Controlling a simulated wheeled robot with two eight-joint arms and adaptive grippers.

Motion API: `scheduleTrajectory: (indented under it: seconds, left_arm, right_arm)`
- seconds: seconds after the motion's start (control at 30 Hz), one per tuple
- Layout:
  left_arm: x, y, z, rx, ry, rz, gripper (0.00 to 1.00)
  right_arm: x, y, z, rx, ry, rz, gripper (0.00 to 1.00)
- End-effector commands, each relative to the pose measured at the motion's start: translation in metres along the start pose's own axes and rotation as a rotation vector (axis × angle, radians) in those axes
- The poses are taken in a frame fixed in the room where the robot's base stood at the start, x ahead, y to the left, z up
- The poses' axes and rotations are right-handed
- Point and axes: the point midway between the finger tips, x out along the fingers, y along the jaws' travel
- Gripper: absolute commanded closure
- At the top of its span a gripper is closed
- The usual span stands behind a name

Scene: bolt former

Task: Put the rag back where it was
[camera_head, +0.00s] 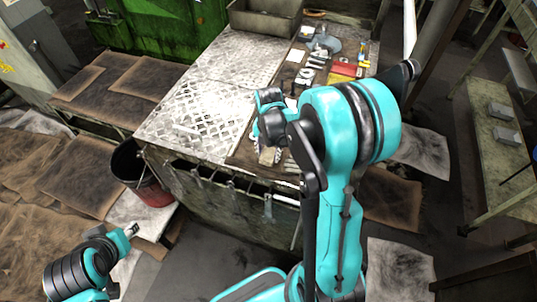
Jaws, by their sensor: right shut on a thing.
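A small crumpled beige, cloth-like piece (268,156), which looks like the rag, shows at the front of the workbench top, right below my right gripper (265,143). My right gripper is shut on it; its fingertips are mostly hidden by my own wrist, so the grip itself is hard to see. My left gripper (131,230) is low at the lower left, away from the bench, in front of the bucket. Its fingers are too small to tell open from shut.
The metal workbench (205,108) has a bare tread-plate top at left. Several tools and a red box (344,71) lie at its back right. Handles hang along its front edge. A dark and red bucket (152,188) stands left. A grey bin (265,17) sits at the back.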

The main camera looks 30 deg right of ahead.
Motion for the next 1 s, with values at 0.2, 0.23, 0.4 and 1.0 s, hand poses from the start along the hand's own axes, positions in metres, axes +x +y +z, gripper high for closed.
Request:
scheduleTrajectory:
  seconds: [0.2,0.23,0.4,1.0]
  left_arm:
    - [0.0,0.0,0.0,0.0,0.0,0.0,0.6]
    - [0.0,0.0,0.0,0.0,0.0,0.0,0.6]
    - [0.004,0.0,0.003,0.0,0.0,0.0,0.6]
    - [-0.006,0.0,-0.005,0.0,0.0,0.0,0.6]
  right_arm:
    - [0.002,0.0,0.0,0.0,0.0,0.0,1.0]
    - [0.002,0.0,0.0,0.0,0.0,0.0,1.0]
    - [0.006,0.0,0.0,0.0,0.0,0.0,0.53]
    - [-0.024,-0.001,0.0,0.0,0.0,0.0,0.38]
